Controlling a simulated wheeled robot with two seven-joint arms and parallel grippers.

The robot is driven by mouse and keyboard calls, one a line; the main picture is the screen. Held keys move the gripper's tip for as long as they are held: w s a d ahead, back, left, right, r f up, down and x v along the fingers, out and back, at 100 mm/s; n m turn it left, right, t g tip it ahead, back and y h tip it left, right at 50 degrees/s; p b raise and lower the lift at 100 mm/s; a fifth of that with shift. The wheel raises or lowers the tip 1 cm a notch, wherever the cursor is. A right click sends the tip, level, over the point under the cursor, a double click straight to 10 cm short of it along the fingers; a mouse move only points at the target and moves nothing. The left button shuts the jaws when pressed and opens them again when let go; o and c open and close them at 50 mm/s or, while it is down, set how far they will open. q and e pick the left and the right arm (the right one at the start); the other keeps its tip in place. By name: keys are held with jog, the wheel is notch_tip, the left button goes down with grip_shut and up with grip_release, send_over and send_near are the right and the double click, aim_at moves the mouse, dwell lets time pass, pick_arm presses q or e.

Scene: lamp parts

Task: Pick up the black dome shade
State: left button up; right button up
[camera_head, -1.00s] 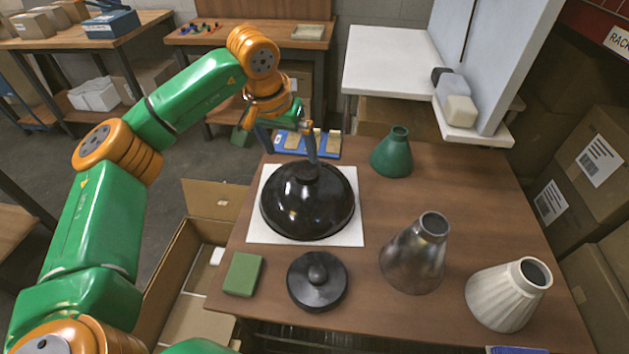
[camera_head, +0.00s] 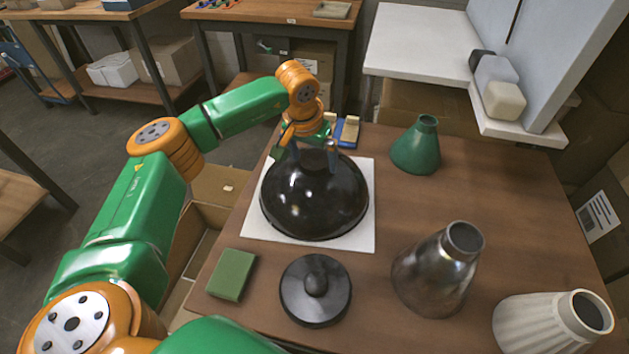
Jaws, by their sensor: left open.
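The black dome shade (camera_head: 314,200) sits wide side down on a white square mat (camera_head: 367,222) on the brown table. My left gripper (camera_head: 313,167) is at the top of the dome, coming from the far side. Its two fingers are spread apart, one to either side of the dome's top. I cannot tell whether they touch the shade. The shade's neck is hard to make out between them. My right gripper is not in view.
A green cone shade (camera_head: 417,148) stands behind right. A metal cone shade (camera_head: 436,272) and a white ribbed shade (camera_head: 545,322) are at right. A black round base (camera_head: 315,291) and green block (camera_head: 232,275) lie in front. A white shelf (camera_head: 415,45) stands behind.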

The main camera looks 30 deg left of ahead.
pick_arm(q)
grip_shut()
jog(key=shift+r, duration=0.15)
